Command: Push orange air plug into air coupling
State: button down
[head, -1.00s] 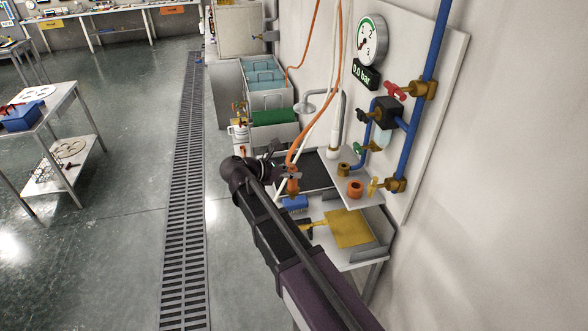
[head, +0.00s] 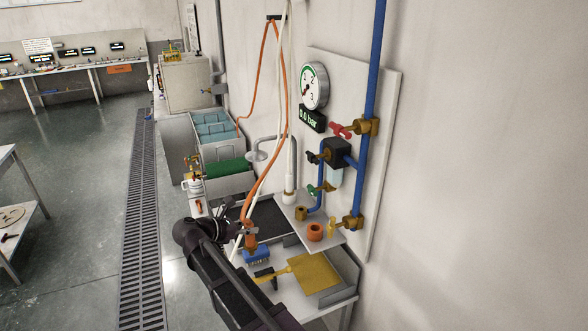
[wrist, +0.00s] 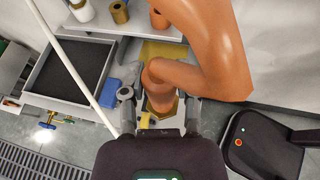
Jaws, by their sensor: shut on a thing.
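My gripper (head: 250,232) is shut on the orange air plug (head: 249,242) at the end of a thick orange hose. In the wrist view the plug (wrist: 160,97) sits between the two fingers, and the hose bends over it and hides part of it. On the small wall shelf (head: 290,205) stand an orange ring-like coupling (head: 314,232) and a brass coupling (head: 301,213), both with open tops. Which one the task means is not labelled. The plug is apart from both, left of and lower in the picture than the orange one.
A white hose (head: 291,150) runs down to a white fitting on the shelf. Valves (head: 352,222) and a gauge (head: 314,86) reading 0.0 bar are on the wall panel.

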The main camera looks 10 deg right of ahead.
aim_at(250, 237)
jog(key=shift+f+b, duration=1.55)
jog(key=shift+f, duration=0.45)
jog(key=shift+s, duration=0.15)
